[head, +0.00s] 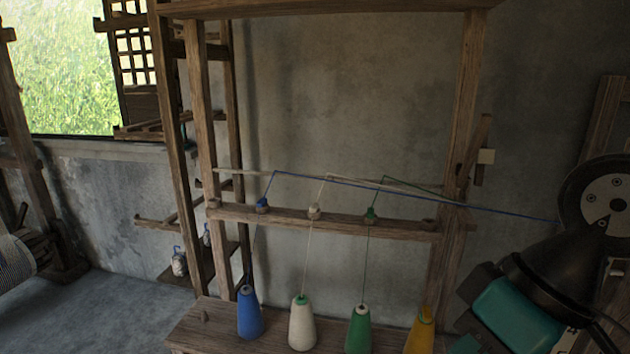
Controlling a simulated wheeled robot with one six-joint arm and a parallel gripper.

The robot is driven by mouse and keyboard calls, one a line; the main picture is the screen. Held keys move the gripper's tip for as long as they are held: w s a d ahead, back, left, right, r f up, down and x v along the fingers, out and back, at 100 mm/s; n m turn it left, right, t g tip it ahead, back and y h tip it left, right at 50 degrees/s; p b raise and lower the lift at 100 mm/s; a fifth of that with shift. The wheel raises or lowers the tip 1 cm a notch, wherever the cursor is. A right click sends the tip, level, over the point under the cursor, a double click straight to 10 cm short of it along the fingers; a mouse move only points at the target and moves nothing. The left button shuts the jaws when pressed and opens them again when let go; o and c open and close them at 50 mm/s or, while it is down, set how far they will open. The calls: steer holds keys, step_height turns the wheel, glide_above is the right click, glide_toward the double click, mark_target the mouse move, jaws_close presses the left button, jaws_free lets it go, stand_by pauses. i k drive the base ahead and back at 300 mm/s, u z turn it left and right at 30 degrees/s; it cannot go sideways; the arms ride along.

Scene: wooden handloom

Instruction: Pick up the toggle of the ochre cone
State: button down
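The ochre cone (422,328) stands at the right end of the row on the low wooden bench, its lower part cut by the frame edge. No toggle of the ochre cone can be made out; my arm covers the area to its right. My arm's dark and teal end is at lower right, beside the ochre cone. Its fingertips cannot be made out, nor whether they are open or shut.
The blue cone (249,313), white cone (302,323) and green cone (358,330) stand on the bench (205,325). The crossbar (340,222) spans two upright posts. A blue thread (510,213) runs right toward my arm. Wall space above the threads is clear.

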mark_target(427, 310)
steer(key=u, duration=0.05)
steer(key=k, duration=0.5)
steer(key=z, duration=0.8)
steer(key=i, duration=1.3)
steer(key=u, duration=0.95)
